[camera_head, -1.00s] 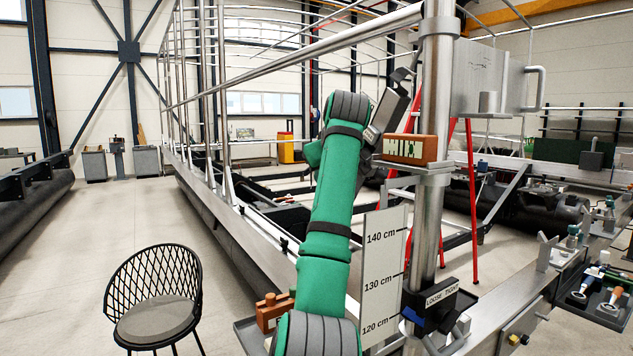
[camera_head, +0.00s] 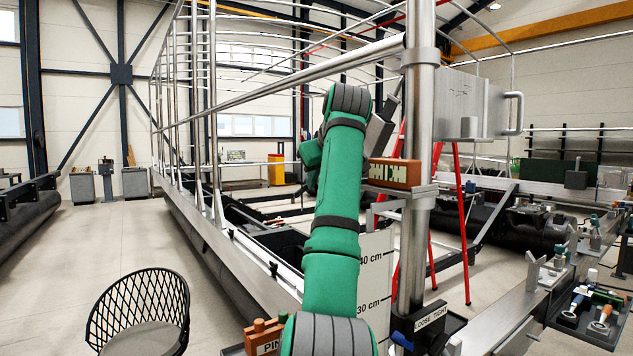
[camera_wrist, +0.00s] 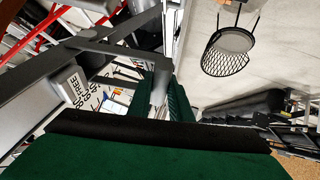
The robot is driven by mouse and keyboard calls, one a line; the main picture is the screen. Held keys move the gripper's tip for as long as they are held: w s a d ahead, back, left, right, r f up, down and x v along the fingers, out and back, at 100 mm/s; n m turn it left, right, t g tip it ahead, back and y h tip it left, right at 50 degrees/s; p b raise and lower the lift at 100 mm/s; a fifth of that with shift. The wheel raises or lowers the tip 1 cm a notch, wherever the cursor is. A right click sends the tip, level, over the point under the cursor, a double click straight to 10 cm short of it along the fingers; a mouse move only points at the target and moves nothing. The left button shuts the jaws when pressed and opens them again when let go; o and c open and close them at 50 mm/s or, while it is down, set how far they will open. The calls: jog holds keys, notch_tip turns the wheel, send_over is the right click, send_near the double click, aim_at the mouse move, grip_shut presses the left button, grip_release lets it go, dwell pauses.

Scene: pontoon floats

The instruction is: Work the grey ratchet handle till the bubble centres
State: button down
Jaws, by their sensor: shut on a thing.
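The brown spirit level block (camera_head: 395,173) sits on a bracket at the steel post (camera_head: 418,130), right of my green arm. Its pale vial with dark marks shows, but the bubble is too small to place. My gripper (camera_head: 389,108) is close to the post, just above the level, partly hidden by my wrist. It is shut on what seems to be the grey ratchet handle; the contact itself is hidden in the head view. In the wrist view a grey bent bar (camera_wrist: 115,47) runs beside a small grey block lettered FREE (camera_wrist: 73,90).
A dark clamp labelled LOOSE TIGHT (camera_head: 430,322) is low on the post. A height scale board (camera_head: 374,285) stands left of it. Red ladder legs (camera_head: 461,220) are behind. A black chair (camera_head: 140,310) stands on open floor at left. A tool tray (camera_head: 590,318) is at right.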

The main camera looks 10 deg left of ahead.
jog(key=shift+d+r, duration=0.1)
jog(key=shift+r, duration=0.05)
jog(key=c, duration=1.9)
grip_release()
jog(key=v, duration=1)
jog(key=shift+s+r, duration=0.15)
jog(key=shift+s, duration=0.15)
